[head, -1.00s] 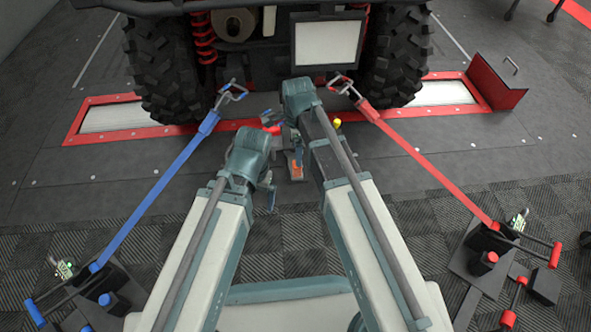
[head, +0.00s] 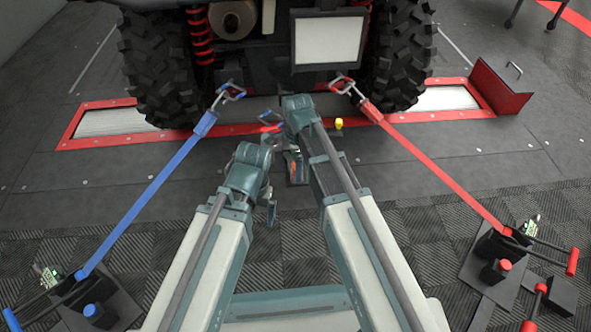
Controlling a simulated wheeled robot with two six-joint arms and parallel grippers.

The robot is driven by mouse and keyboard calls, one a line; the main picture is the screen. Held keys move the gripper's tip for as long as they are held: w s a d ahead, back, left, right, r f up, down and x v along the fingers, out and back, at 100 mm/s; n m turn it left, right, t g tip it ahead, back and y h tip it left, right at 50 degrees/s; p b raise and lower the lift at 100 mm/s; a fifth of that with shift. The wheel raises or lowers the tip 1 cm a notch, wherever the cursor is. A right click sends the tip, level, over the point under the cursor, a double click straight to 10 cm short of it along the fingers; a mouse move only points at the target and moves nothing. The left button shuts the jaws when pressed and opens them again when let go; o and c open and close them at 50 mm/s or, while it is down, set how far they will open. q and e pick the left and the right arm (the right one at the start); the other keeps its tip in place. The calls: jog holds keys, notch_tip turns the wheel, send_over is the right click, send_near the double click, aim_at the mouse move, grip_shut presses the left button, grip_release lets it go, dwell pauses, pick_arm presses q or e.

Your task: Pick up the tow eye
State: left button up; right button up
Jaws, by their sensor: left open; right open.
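I cannot make out the tow eye for certain. A small dark item with an orange-red part (head: 292,167) stands on the floor between my arms, partly hidden by the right arm. My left gripper (head: 270,212) hangs past the end of the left arm, small in view, open and apart from that item, on its near left side. My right gripper (head: 269,121) shows partly left of the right arm's end, near the red floor edge. It is open, and much of it is hidden.
A vehicle with big tyres (head: 164,72) stands ahead, over red-framed rollers (head: 110,122). A blue strap (head: 150,200) and a red strap (head: 430,165) run from it to floor anchors on both sides. A small yellow knob (head: 339,123) sits right of my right arm.

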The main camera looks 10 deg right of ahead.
pick_arm(q)
jog(key=shift+r, duration=0.1)
pick_arm(e)
jog(key=shift+c, duration=0.2)
grip_shut()
pick_arm(q)
jog(key=shift+r, duration=0.1)
pick_arm(e)
jog(key=shift+r, duration=0.2)
